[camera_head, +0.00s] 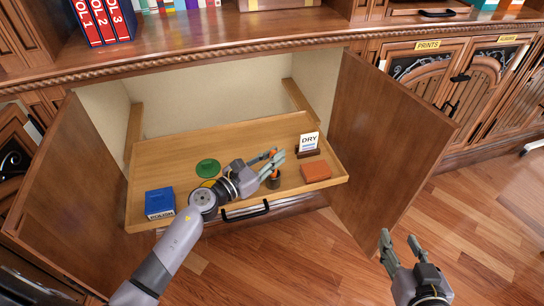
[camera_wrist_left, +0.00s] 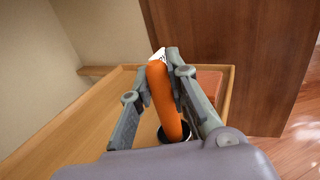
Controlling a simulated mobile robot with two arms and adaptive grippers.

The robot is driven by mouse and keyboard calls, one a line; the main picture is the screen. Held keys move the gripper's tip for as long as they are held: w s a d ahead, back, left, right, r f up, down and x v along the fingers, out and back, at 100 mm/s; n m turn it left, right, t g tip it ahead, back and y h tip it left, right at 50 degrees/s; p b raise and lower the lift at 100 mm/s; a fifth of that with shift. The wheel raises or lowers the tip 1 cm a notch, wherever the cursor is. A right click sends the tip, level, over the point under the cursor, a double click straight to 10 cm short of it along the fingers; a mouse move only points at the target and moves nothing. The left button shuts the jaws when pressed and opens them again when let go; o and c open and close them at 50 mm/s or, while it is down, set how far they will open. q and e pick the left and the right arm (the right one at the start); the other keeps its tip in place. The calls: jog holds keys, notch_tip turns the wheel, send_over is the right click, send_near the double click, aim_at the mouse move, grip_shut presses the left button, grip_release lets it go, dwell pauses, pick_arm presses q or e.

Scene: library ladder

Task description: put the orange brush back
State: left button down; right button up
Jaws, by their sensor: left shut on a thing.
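The orange brush (camera_wrist_left: 165,100) stands nearly upright between the fingers of my left gripper (camera_head: 273,160), which is shut on it. Its orange part also shows in the head view (camera_head: 275,173). Its lower end meets a small dark cup (camera_head: 274,183) on the pull-out wooden tray; the cup's dark rim shows around it in the left wrist view (camera_wrist_left: 161,135). I cannot tell how deep it sits. A "DRY" sign (camera_head: 309,142) stands just behind and right of the cup. My right gripper (camera_head: 400,240) is open and empty over the floor at the right.
The pull-out tray (camera_head: 180,150) also carries a blue polish box (camera_head: 159,203), a green disc (camera_head: 208,168), a yellow item partly hidden by my arm, and an orange-red block (camera_head: 316,171). Open cabinet doors flank it at left (camera_head: 75,195) and right (camera_head: 385,140).

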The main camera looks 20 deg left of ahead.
pick_arm(q)
jog(key=shift+f, duration=0.1)
jog(key=c, duration=1.5)
grip_release()
jog(key=shift+c, duration=0.2)
pick_arm(e)
jog(key=shift+w+a+r, duration=0.1)
jog(key=shift+w+r, duration=0.15)
jog(key=shift+r, duration=0.15)
jog(key=shift+s+f, duration=0.1)
